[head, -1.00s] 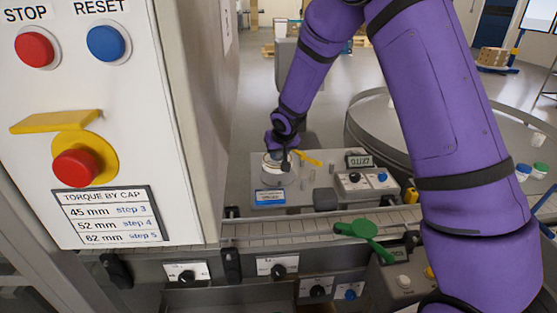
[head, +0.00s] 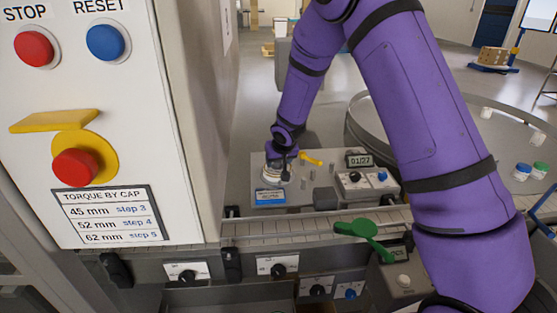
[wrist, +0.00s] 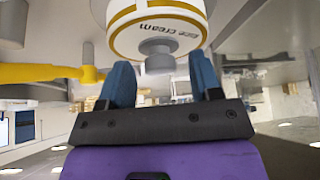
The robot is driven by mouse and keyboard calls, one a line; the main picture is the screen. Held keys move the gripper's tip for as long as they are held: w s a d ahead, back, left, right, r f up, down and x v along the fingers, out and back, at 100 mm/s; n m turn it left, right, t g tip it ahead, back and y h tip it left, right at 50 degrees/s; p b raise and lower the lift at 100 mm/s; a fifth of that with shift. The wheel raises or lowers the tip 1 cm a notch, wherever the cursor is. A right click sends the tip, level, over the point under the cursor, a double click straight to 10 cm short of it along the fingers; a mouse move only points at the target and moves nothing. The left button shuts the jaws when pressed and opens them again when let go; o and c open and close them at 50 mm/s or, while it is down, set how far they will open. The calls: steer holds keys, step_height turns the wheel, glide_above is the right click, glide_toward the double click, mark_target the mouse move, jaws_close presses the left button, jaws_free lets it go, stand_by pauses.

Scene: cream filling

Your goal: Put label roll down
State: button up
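The label roll, white with yellow edge bands and cream lettering, shows in the wrist view (wrist: 158,22) around a grey hub (wrist: 157,57). In the head view it (head: 272,172) sits upright on the label machine's grey top, partly covered by my gripper (head: 283,162). The wrist view is upside down. There my gripper's two blue fingers (wrist: 162,75) stand wide apart, one on each side of the hub, with a clear gap between them. The fingertips end near the roll's edge; whether they touch it is hard to tell.
A yellow arm (wrist: 45,73) stands close beside the roll. Several small pins, a dark block (head: 325,198) and a panel with knobs and a display (head: 360,160) stand to the right. A conveyor with a green handle (head: 362,230) runs in front; a tall cabinet stands left.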

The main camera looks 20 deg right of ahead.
steer(key=shift+r, duration=0.1)
steer(key=shift+r, duration=0.25)
steer(key=v, duration=1.1)
steer(key=shift+s+r, duration=0.25)
steer(key=shift+r, duration=0.05)
steer(key=shift+r, duration=0.1)
steer(key=s+d+r+h, duration=0.1)
steer(key=s+d+r, duration=0.2)
steer(key=s+r, duration=0.5)
steer(key=s+d+r, duration=0.3)
steer(key=s+r, duration=0.5)
steer(key=s, duration=0.1)
steer(key=s+d+r+y, duration=0.1)
steer(key=s+r, duration=0.2)
steer(key=s, duration=1.7)
steer(key=shift+s+r+g, duration=0.15)
steer(key=shift+r+g, duration=0.1)
steer(key=shift+g, duration=0.15)
steer(key=shift+d, duration=0.1)
